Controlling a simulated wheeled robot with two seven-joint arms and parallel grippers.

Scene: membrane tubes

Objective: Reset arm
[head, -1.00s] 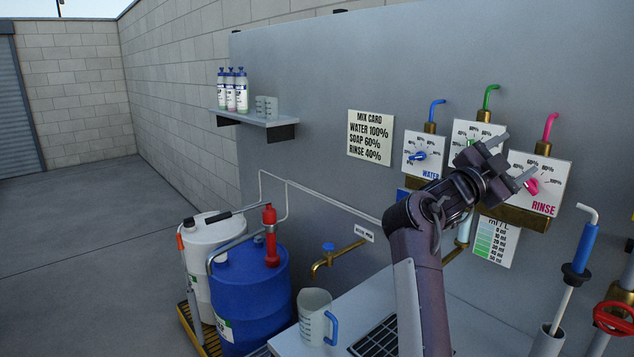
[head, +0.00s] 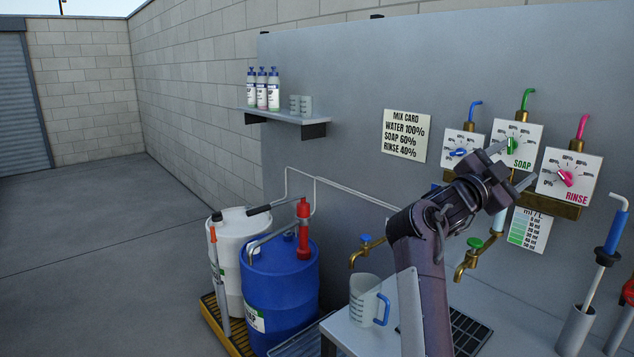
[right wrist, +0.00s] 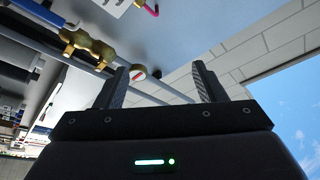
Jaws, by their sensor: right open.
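My right gripper (head: 512,166) is raised in front of the wall panel, its two fingers apart with nothing between them. In the head view it stands just below the green soap dial (head: 512,146) and to the left of the pink rinse dial (head: 566,179). The right wrist view also shows the open fingers (right wrist: 160,88), with a brass fitting (right wrist: 88,46) beyond them. The blue water dial (head: 459,153) is left of the gripper. My left gripper is not in view.
A measuring jug (head: 364,299) with a blue handle stands on the bench below. A blue drum (head: 281,300) and a white drum (head: 238,240) stand left. Brass taps (head: 468,262) stick out from the panel. A shelf (head: 283,117) holds bottles. The floor at left is clear.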

